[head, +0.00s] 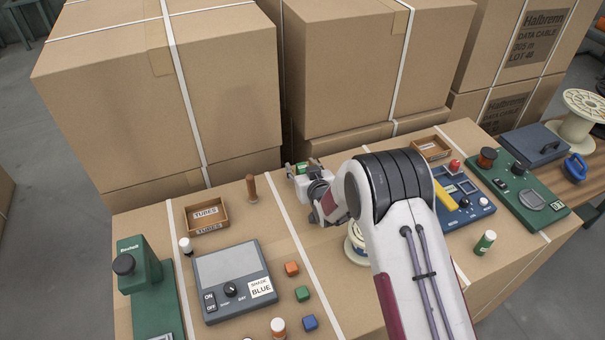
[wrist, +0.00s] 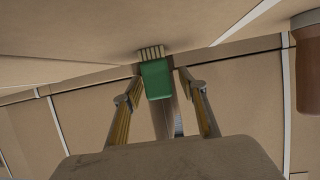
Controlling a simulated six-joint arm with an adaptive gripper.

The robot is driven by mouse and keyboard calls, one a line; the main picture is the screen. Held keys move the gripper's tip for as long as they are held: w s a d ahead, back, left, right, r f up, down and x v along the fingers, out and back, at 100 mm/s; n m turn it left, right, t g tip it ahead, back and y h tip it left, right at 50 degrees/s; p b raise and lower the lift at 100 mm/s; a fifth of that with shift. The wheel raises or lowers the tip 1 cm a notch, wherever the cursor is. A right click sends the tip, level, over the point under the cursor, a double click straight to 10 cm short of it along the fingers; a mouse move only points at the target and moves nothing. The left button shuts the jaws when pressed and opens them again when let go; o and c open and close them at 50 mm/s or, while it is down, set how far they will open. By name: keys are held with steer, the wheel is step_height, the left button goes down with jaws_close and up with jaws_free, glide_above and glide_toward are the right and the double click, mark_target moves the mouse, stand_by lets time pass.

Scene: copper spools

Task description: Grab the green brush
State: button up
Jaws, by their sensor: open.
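The green brush (wrist: 157,80) has a green block and pale bristles. In the wrist view it is at the upper middle, bristles towards the cardboard surface. My gripper (wrist: 161,86) is open, with one finger to each side of the green block and visible gaps between. In the head view my gripper (head: 299,170) is at the back of the carton top, beyond my arm, and a small green part of the brush (head: 302,168) shows there. My arm and gripper hide much of that area.
A brown wooden peg (head: 251,188) stands left of my gripper and also shows in the wrist view (wrist: 308,70). A spool (head: 355,245) is partly behind my arm. Tall cartons (head: 345,65) rise behind.

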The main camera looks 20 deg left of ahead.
mark_target(301, 165)
stand_by(0.5)
jaws_close()
steer(key=shift+r, duration=0.1)
steer(key=shift+r, duration=4.95)
